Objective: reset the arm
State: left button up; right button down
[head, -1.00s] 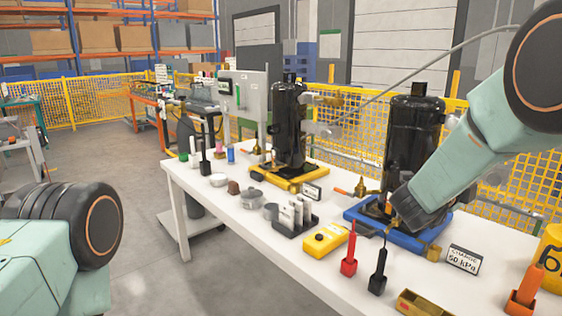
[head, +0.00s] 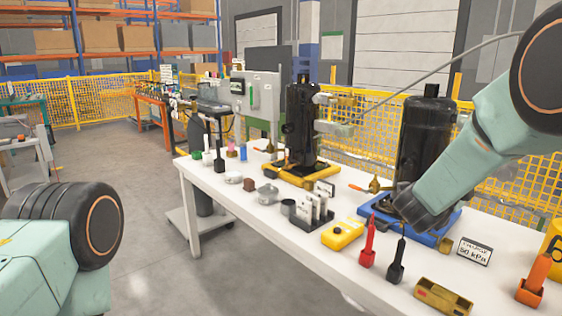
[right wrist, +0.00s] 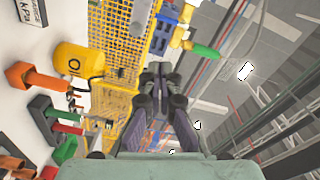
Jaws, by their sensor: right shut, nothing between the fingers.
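My right arm comes in from the right in the head view and slants down to the left. Its dark wrist end is in front of the blue tray (head: 446,217) and the right-hand black compressor tank (head: 422,140). Contact between them cannot be told. In the right wrist view my right gripper (right wrist: 160,72) is shut and its fingers are empty. My left arm shows only as a pale green link with a dark joint at the lower left of the head view. My left gripper is out of view.
The white table (head: 222,220) holds a second black tank (head: 300,122) on a yellow tray, a yellow meter (head: 342,234), red and black probes (head: 368,245) and a pressure sign (head: 475,250). A yellow cylinder (right wrist: 80,62) shows in the wrist view. Floor (head: 165,250) left of the table is clear.

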jog(key=s+a+f+n+g+y, duration=0.1)
jog(key=s+a+f+n+y, duration=0.25)
jog(key=f+n, duration=0.4)
jog(key=s+a+f+n+y, duration=0.3)
jog(key=s+a+f+n, duration=0.15)
jog(key=f, duration=0.65)
jog(key=s+a+f+n+g+y, duration=0.1)
jog(key=s+a+f+n+y, duration=0.3)
jog(key=f+n, duration=0.4)
jog(key=s+a+f+n+g+y, duration=0.1)
jog(key=s+f+g, duration=0.2)
jog(key=s, duration=0.8)
jog(key=s+a+f+n+g+y, duration=0.1)
jog(key=s+a+f+n+g, duration=0.1)
jog(key=s+f, duration=0.5)
jog(key=s+a+f+n+g+y, duration=0.1)
jog(key=s+f+g, duration=0.3)
jog(key=s, duration=1.2)
jog(key=shift+s+a+f+n, duration=0.2)
jog(key=shift+a+f+n, duration=0.1)
jog(key=shift+a+f, duration=0.15)
jog(key=shift+w, duration=0.15)
